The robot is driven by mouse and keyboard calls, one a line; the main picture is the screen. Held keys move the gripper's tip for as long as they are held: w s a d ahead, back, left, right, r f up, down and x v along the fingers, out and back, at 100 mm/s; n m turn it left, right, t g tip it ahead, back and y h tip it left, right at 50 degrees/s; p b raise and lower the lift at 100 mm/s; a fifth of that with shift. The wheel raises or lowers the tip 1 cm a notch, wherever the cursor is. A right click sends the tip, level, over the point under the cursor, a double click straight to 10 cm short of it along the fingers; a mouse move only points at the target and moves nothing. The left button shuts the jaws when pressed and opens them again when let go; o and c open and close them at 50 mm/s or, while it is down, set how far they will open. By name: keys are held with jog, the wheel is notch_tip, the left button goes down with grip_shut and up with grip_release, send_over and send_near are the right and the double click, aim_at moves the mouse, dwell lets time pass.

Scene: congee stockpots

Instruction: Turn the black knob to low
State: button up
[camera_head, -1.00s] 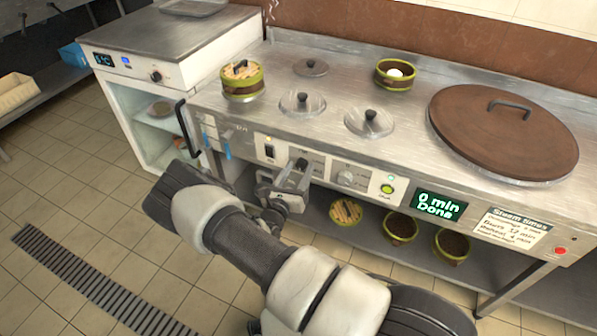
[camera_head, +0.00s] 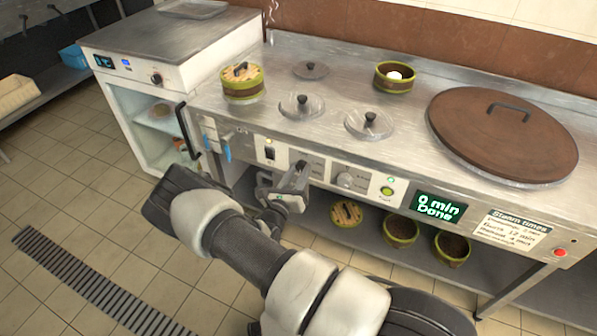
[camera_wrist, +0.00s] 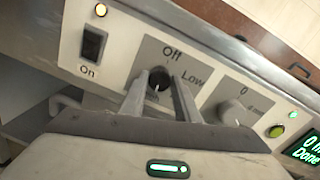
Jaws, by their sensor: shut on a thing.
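The black knob (camera_wrist: 158,80) sits on a grey plate on the front panel of the steel counter. The plate reads "Off" above the knob and "Low" to its right; a label below is partly hidden. My gripper (camera_wrist: 160,92) reaches the panel with one finger on each side of the knob and is shut on it. In the head view my gripper (camera_head: 299,168) covers most of the knob. I cannot tell exactly where the knob points.
A grey knob (camera_wrist: 236,115) is close on the right, with a green button (camera_head: 387,190) and a display (camera_head: 438,207) reading "0 min Done" beyond. A power switch (camera_wrist: 93,43) marked "On" is on the left. Steamer baskets (camera_head: 400,228) stand on the shelf below.

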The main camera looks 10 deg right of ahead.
jog(key=n+p, duration=0.1)
jog(key=n, duration=0.5)
jog(key=shift+r+n, duration=0.1)
jog(key=shift+n, duration=0.3)
jog(key=n, duration=0.6)
jog(key=shift+g, duration=0.4)
jog(key=n, duration=0.4)
jog(key=shift+a, duration=0.1)
jog(key=n+h, duration=0.1)
jog(key=n, duration=0.3)
jog(key=shift+n, duration=0.4)
jog(key=o, duration=1)
jog(key=shift+o, duration=0.2)
jog(key=p+v, duration=0.2)
jog(key=v, duration=1.5)
jog(key=shift+a+r, duration=0.2)
jog(key=shift+r, duration=0.15)
